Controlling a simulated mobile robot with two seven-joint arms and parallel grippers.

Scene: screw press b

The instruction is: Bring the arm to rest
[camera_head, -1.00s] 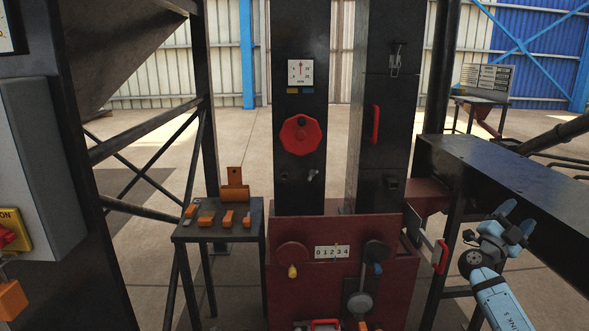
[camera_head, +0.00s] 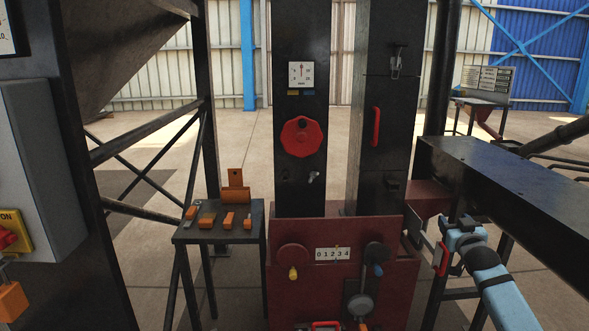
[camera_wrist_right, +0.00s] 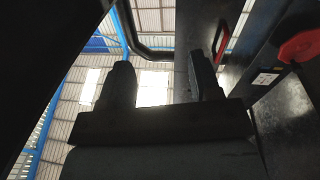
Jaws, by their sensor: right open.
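My right arm (camera_head: 508,303), light blue with dark joints, comes in from the lower right. Its gripper (camera_head: 462,220) is beside the right edge of the red press base (camera_head: 338,290), close to a red handle (camera_head: 441,258) on a small panel there. I cannot tell from the head view whether it touches the panel. In the right wrist view the two dark fingers (camera_wrist_right: 160,80) stand apart with nothing between them. They point up toward the roof and the dark press column (camera_wrist_right: 189,50). My left gripper is not in view.
A long black beam (camera_head: 505,180) runs just behind and right of my arm. The press columns carry a red knob (camera_head: 302,136) and a red handle (camera_head: 376,126). A small table (camera_head: 250,232) with orange blocks stands left. Open floor (camera_head: 150,268) lies between it and the frame.

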